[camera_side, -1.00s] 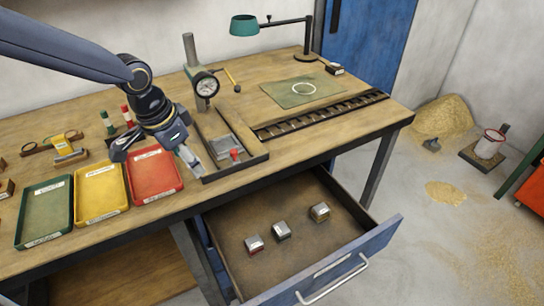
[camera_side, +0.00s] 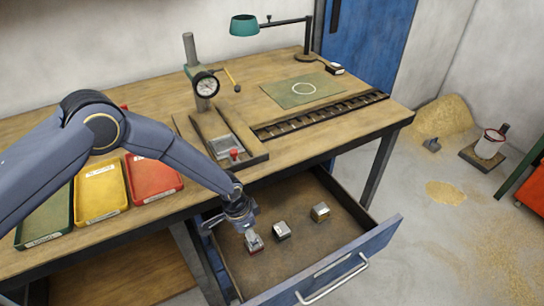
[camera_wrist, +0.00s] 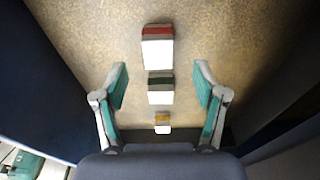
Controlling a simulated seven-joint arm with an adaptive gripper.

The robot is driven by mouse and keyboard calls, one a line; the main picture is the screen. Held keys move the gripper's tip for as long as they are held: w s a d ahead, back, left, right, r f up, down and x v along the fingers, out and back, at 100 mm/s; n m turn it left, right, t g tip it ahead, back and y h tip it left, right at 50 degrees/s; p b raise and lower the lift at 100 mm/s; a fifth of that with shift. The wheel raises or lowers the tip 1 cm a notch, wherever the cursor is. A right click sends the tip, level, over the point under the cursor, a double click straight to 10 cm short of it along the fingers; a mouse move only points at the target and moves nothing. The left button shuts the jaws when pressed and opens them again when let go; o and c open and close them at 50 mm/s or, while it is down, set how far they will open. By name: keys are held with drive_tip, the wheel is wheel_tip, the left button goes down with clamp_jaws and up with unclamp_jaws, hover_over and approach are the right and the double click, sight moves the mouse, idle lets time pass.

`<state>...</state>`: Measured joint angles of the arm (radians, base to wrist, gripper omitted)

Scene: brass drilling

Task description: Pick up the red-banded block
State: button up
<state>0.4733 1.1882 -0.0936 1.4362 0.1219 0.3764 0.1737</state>
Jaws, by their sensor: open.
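The red-banded block (camera_side: 256,248) lies in the open drawer, the leftmost of three in the side view. My gripper (camera_side: 244,231) is over it there and hides part of it. In the wrist view the red-banded block (camera_wrist: 157,45) shows its red band and a bright white face at top centre, beyond my fingertips. My gripper (camera_wrist: 161,85) is open and empty, with its two teal-padded fingers apart. The gap to the block is hard to judge.
A green-banded block (camera_wrist: 160,88) and a yellow-banded block (camera_wrist: 162,120) lie in line with it. The drawer walls and the drawer front (camera_side: 335,272) surround them. The bench edge is close to my arm. The drawer floor (camera_side: 285,265) is otherwise bare.

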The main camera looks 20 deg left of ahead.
drive_tip(key=shift+w+d+f, duration=0.15)
drive_tip(key=shift+d+f, duration=0.05)
drive_tip(key=shift+f, duration=0.85)
drive_tip(key=shift+w+d+f, duration=0.1)
drive_tip(key=shift+d+f, duration=0.1)
drive_tip(key=shift+f, duration=0.8)
drive_tip(key=shift+w+d+f, duration=0.15)
drive_tip(key=shift+d+f, duration=0.05)
drive_tip(key=shift+f, duration=0.85)
clamp_jaws()
drive_tip(key=shift+r, duration=0.1)
